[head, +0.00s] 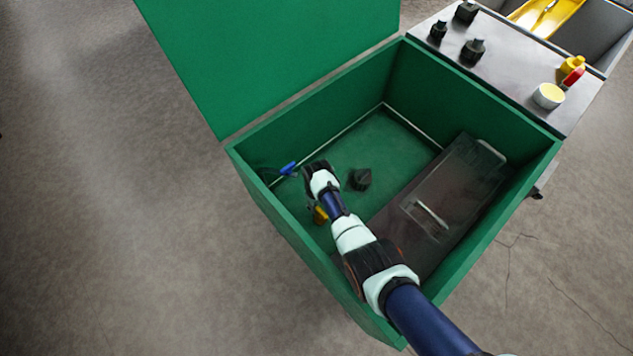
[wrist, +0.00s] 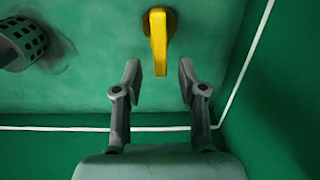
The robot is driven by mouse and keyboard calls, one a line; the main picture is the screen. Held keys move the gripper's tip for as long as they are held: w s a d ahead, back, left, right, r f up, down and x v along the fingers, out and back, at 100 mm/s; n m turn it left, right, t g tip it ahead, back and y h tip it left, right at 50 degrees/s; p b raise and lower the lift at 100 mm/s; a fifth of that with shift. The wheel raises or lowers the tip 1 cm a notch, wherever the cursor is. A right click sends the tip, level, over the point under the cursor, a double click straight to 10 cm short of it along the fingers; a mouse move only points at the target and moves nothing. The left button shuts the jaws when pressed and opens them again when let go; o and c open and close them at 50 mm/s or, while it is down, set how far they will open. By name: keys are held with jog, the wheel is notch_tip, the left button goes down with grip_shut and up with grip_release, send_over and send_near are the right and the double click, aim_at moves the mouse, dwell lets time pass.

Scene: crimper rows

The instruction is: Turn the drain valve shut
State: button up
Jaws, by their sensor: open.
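The drain valve's yellow handle (wrist: 158,42) shows at the top middle of the wrist view, on a green tank surface. Its long end points down the picture toward my gripper. My gripper (wrist: 159,82) is open and empty, with one finger on each side of the handle's lower end in the picture. No finger visibly touches the handle; I cannot tell the depth between them. In the head view, a bit of yellow (head: 320,215) shows beside my wrist inside the green tank, mostly covered by my arm. My fingers are hard to make out there.
The green tank (head: 262,127) has tall walls and a raised lid (head: 275,55). A dark perforated fitting (wrist: 22,42) is left of the handle. A blue piece (head: 287,168) is near the left wall. A translucent panel (head: 465,170) covers the tank's right part.

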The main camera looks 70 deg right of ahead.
notch_tip(320, 180, down, 2)
jog(key=shift+f+b, duration=0.1)
jog(key=shift+b, duration=0.25)
grip_shut()
